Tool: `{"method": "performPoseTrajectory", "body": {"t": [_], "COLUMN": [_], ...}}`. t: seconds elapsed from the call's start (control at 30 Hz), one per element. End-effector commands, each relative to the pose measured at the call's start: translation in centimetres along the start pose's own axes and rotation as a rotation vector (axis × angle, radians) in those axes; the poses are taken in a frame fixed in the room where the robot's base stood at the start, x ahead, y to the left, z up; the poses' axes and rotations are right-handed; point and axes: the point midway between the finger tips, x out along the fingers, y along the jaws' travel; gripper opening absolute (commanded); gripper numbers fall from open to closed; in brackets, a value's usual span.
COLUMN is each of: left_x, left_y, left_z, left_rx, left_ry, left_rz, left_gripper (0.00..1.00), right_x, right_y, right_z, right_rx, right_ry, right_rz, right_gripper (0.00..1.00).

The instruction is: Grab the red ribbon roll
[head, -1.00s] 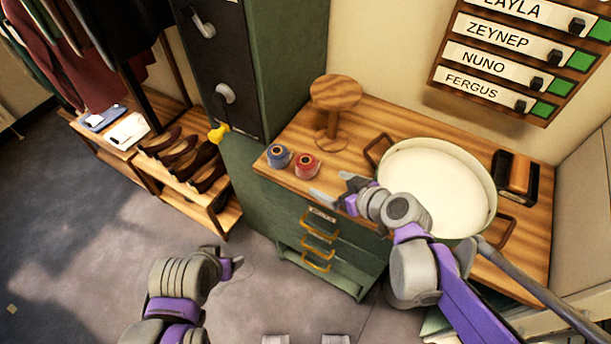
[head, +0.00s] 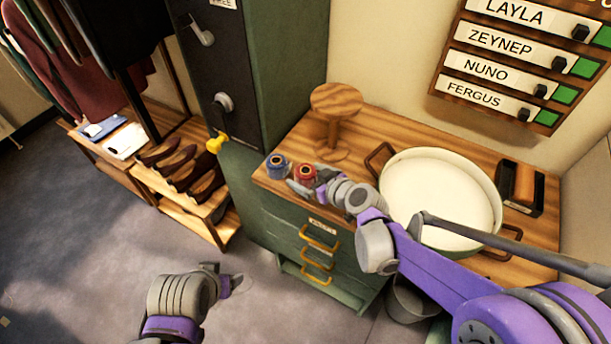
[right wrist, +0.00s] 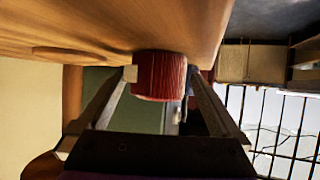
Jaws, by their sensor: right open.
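The red ribbon roll (head: 305,173) stands on the wooden tabletop near its front left edge. In the right wrist view the red roll (right wrist: 160,75) sits between the two fingertips. My right gripper (head: 306,184) is open, with one finger on each side of the roll; whether they touch it is unclear. A blue ribbon roll (head: 278,166) stands just left of the red one. My left gripper (head: 232,282) is low over the floor, apart from the table, and its finger opening is not clear.
A wooden stand (head: 335,104) rises behind the rolls. A large white basin (head: 440,198) fills the middle of the tabletop (head: 405,138). A dark box-like holder (head: 520,187) is at the right. A tall green cabinet (head: 285,75) borders the table's left end.

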Motion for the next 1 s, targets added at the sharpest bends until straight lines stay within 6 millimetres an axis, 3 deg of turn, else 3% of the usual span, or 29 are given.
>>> {"method": "performPoseTrajectory", "body": {"t": [0.1, 0.33, 0.8, 1.0], "left_x": [0.06, 0.05, 0.05, 0.05], "left_y": [0.00, 0.00, 0.00, 0.00], "left_z": [0.04, 0.04, 0.04, 0.04], "left_rx": [0.000, 0.000, 0.000, 0.000], "left_ry": [0.000, 0.000, 0.000, 0.000], "left_rz": [0.000, 0.000, 0.000, 0.000], "left_gripper": [0.69, 0.69, 0.69, 0.69], "right_x": [0.94, 1.02, 0.99, 0.98], "right_y": [-0.05, -0.02, -0.02, -0.02], "right_z": [0.03, 0.02, 0.02, 0.00], "right_rx": [0.000, 0.001, 0.001, 0.001], "right_ry": [0.000, 0.000, 0.000, 0.000], "right_rz": [-0.001, 0.000, 0.000, 0.000], "right_gripper": [1.00, 1.00, 0.17, 0.15]}}
